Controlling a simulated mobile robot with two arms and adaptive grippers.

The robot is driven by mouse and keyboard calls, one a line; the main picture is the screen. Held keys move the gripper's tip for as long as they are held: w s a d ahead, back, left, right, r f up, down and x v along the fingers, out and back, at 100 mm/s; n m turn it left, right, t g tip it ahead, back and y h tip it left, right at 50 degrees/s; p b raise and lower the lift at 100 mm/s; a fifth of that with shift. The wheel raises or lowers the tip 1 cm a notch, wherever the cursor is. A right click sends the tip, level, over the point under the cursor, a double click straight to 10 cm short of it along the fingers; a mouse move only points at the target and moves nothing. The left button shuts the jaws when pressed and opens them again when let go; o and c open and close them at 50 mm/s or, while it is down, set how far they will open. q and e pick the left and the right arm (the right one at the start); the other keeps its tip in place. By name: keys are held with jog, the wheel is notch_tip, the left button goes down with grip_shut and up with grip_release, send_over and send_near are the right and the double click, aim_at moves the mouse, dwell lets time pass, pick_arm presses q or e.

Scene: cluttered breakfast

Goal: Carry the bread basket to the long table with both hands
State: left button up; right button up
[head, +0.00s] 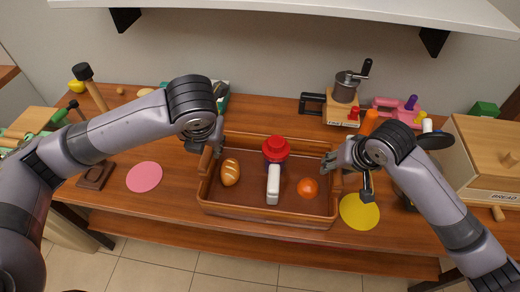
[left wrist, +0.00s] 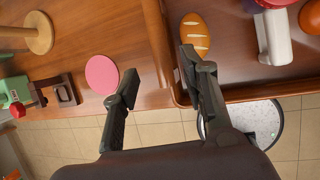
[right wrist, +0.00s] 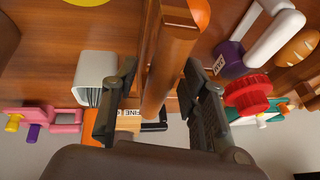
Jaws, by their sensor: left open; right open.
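The bread basket (head: 268,220) is a brown wooden tray on the wooden counter. In it lie a scored bread roll (head: 230,172), a red-topped item (head: 276,148), a white item (head: 273,185) and an orange (head: 308,187). My left gripper (head: 207,146) is open at the basket's left end. In the left wrist view its fingers (left wrist: 160,82) stand either side of the left wall (left wrist: 160,45). My right gripper (head: 347,160) is open at the right end. In the right wrist view its fingers (right wrist: 160,78) stand either side of the right wall (right wrist: 170,60). Whether either gripper touches the wall is unclear.
A pink disc (head: 144,177) lies left of the basket and a yellow disc (head: 360,211) right of it. A grinder (head: 345,90) and a pink toy-like item (head: 398,108) stand behind to the right. A wooden bread box (head: 485,160) is at far right. A white shelf (head: 300,8) hangs above.

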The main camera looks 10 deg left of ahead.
jog(key=shift+r, duration=0.1)
pick_arm(q)
jog(key=v, duration=0.2)
jog(key=shift+s+r, duration=0.1)
jog(key=shift+r, duration=0.2)
pick_arm(e)
jog(key=v, duration=1.1)
jog(key=shift+s+r, duration=0.15)
jog(key=shift+r, duration=0.25)
pick_arm(q)
jog(key=shift+s+f, duration=0.1)
pick_arm(e)
jog(key=shift+d, duration=0.1)
